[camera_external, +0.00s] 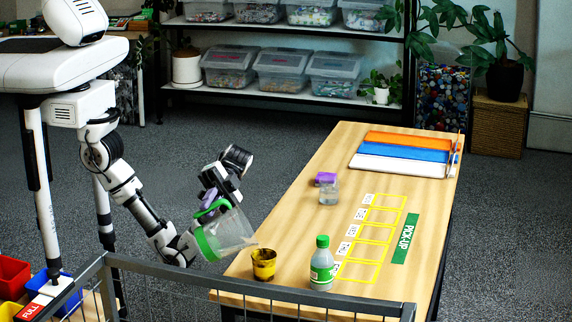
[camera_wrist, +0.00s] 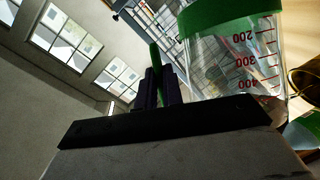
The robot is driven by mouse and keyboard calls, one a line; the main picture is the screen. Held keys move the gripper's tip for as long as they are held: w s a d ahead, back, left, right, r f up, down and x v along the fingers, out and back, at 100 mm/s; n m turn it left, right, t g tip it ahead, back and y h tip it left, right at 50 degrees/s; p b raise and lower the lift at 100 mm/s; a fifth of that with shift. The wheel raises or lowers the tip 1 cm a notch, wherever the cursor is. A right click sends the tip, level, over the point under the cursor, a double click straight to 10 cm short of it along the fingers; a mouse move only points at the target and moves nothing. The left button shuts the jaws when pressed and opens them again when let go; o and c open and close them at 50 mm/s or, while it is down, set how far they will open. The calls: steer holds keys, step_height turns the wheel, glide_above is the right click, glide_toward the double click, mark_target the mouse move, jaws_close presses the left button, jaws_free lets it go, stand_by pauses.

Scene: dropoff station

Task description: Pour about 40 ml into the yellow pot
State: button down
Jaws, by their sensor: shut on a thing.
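My gripper (camera_external: 211,204) is shut on the green handle (camera_wrist: 154,75) of a clear measuring jug (camera_external: 232,231). The jug has a green base and red marks, with 200, 300 and 400 readable on its wall (camera_wrist: 238,58) in the wrist view. It is tipped well over, its green base to the left and its mouth to the right. The yellow pot (camera_external: 264,266) stands upright on the table's near left corner, just below and right of the mouth. Dark stains show on the pot. I cannot tell the liquid level or whether any liquid is flowing.
A bottle with a green cap (camera_external: 322,264) stands right of the pot. A small clear jar (camera_external: 329,193) and a purple block (camera_external: 325,179) sit farther back on the wooden table (camera_external: 290,215). Yellow outlined spaces are empty. A grey rail (camera_external: 255,287) runs in front.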

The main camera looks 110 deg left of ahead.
steer(key=shift+w+r, duration=0.1)
steer(key=shift+r, duration=0.05)
stand_by(0.5)
steer(key=s+f+m+b, duration=0.1)
steer(key=f+b, duration=0.1)
steer(key=s+d+f+m+t+y+b, duration=0.1)
steer(key=s+m+b, duration=0.1)
steer(key=shift+s+d+f+b, duration=0.1)
steer(key=shift+s+f+b, duration=0.05)
steer(key=shift+f+b, duration=0.25)
steer(key=shift+s+d+f+m+t+y, duration=0.1)
steer(key=shift+s+f+m+t+y, duration=0.05)
steer(key=shift+m+t+y, duration=0.2)
steer(key=shift+s+d+f+m+b, duration=0.2)
steer(key=shift+s+f+m+b, duration=0.15)
steer(key=shift+f+b, duration=0.1)
steer(key=shift+r, duration=0.1)
stand_by(0.8)
